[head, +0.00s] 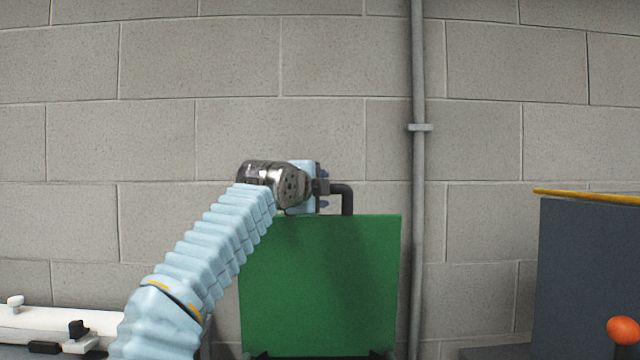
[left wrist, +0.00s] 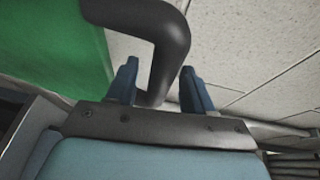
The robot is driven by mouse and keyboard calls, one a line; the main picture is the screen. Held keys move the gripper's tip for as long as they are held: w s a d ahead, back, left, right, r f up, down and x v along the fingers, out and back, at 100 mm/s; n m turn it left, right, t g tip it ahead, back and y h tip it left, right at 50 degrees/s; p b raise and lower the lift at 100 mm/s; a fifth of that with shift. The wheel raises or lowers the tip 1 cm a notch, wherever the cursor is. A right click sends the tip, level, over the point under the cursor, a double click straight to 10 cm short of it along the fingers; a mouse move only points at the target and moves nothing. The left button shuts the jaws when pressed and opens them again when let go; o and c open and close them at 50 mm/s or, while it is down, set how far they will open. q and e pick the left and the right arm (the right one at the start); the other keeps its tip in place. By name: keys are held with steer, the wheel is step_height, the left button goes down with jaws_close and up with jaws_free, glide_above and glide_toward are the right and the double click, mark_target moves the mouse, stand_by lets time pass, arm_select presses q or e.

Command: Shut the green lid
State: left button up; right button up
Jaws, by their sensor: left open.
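The green lid (head: 330,285) stands raised, near upright, in the middle of the head view, in front of the block wall. A dark bent handle (head: 347,197) sticks up at its top edge. My left gripper (head: 324,188) is at the lid's top edge, beside the handle. In the left wrist view the green lid (left wrist: 50,45) fills the upper left. The dark handle (left wrist: 168,55) passes between the two blue fingers of my left gripper (left wrist: 160,88), with gaps showing, so the gripper is open around it. My right gripper is not in view.
A grey vertical pipe (head: 418,150) runs down the wall right of the lid. A dark grey box (head: 585,270) with a yellow top edge and an orange knob (head: 623,330) stands at right. A white pipe (head: 60,322) with fittings lies at lower left.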

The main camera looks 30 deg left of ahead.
arm_select(q)
steer(key=shift+w, duration=0.2)
jaws_close()
stand_by(0.3)
